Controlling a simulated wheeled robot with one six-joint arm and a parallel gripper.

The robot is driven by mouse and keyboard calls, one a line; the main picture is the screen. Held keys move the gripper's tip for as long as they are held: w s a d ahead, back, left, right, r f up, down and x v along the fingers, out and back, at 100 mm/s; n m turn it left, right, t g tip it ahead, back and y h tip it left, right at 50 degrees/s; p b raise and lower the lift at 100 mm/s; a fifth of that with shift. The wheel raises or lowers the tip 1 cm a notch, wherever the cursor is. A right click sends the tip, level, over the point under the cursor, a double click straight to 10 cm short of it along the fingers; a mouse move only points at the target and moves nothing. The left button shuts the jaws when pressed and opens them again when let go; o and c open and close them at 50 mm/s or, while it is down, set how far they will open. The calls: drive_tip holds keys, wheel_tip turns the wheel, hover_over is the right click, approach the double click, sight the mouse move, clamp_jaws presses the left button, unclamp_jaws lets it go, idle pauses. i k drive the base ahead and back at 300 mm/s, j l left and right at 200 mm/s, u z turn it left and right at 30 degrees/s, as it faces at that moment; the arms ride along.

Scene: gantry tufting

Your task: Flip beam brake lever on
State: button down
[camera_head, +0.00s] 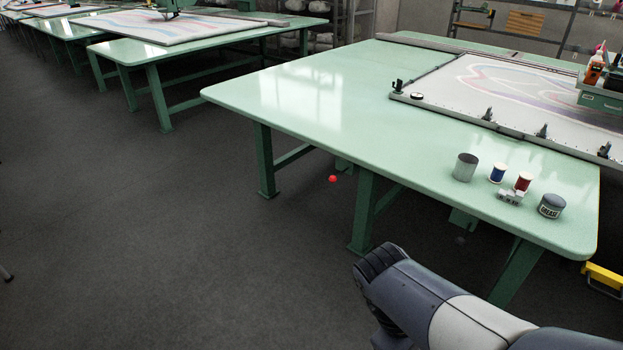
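The tufting frame (505,130) lies on the near green table (290,85), with a patterned cloth stretched over it. Several small black fittings stand along its near rail, one of them at the left corner (398,87). A green machine carriage (602,97) with an orange bottle on it is cut off by the right edge. I cannot make out for certain which part is the beam brake lever or how it is set. My arm shows at the lower right, in front of the table and apart from it. My gripper is outside the picture.
A grey can (465,167), a blue spool (497,173), a red spool (523,181), small metal pieces (510,197) and a grease tin (550,206) stand near the table's front right corner. A red knob (332,179) shows below the table edge. The floor (180,230) at left is clear.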

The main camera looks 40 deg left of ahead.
sight(332, 179)
drive_tip(key=i+j, duration=0.25)
drive_tip(key=j, duration=0.25)
drive_tip(key=i+j+u, duration=0.1)
drive_tip(key=i+j, duration=0.15)
drive_tip(key=j, duration=0.25)
drive_tip(key=i+j, duration=0.3)
drive_tip(key=j, duration=0.2)
drive_tip(key=i+j+u, duration=0.1)
drive_tip(key=i+j, duration=0.15)
drive_tip(key=j, duration=0.25)
drive_tip(key=i+j, duration=0.3)
drive_tip(key=j, duration=0.15)
drive_tip(key=i+j+u, duration=0.1)
drive_tip(key=i+j, duration=0.2)
drive_tip(key=j, duration=0.15)
